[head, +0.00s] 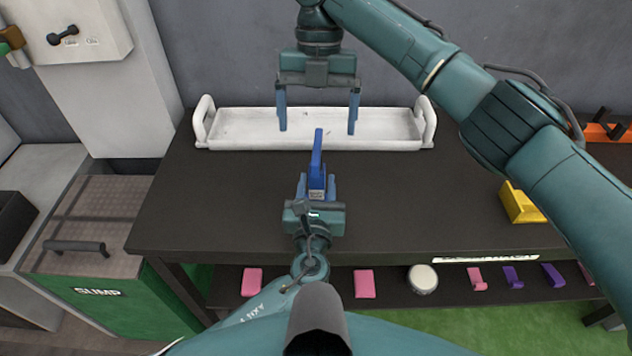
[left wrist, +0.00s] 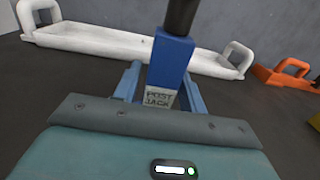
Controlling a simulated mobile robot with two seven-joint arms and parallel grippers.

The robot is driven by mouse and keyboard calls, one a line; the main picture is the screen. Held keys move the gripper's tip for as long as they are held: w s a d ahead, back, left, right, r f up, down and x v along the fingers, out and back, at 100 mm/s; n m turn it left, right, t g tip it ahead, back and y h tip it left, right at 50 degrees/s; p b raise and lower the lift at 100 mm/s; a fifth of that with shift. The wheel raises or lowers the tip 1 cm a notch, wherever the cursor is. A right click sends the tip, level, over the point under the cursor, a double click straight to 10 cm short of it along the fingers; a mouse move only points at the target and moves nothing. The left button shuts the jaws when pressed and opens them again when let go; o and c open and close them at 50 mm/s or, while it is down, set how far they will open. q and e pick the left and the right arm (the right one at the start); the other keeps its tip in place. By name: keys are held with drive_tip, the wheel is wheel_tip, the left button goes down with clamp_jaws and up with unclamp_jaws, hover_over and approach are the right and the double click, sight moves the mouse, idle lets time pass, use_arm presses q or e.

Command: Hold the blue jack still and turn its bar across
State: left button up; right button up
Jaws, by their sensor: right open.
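The blue jack (head: 316,183) stands on the dark table with a "POST JACK" label on its near side. In the left wrist view its blue post (left wrist: 169,68) rises into a dark round neck (left wrist: 181,16). Its blue bar (head: 318,150) points away from me, toward the white tray. My left gripper (head: 316,186) is shut on the jack's post, with a finger on each side, also seen in the left wrist view (left wrist: 163,90). My right gripper (head: 318,128) is open and empty, fingers down, beyond the bar's far end and in front of the tray.
A white tray (head: 230,144) with two handles lies along the table's back. A yellow block (head: 520,204) and an orange holder (head: 605,132) are at the right. The tabletop (head: 220,200) beside the jack is clear.

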use_arm(q)
drive_tip(key=shift+o, duration=1.2)
drive_tip(key=shift+r, duration=0.15)
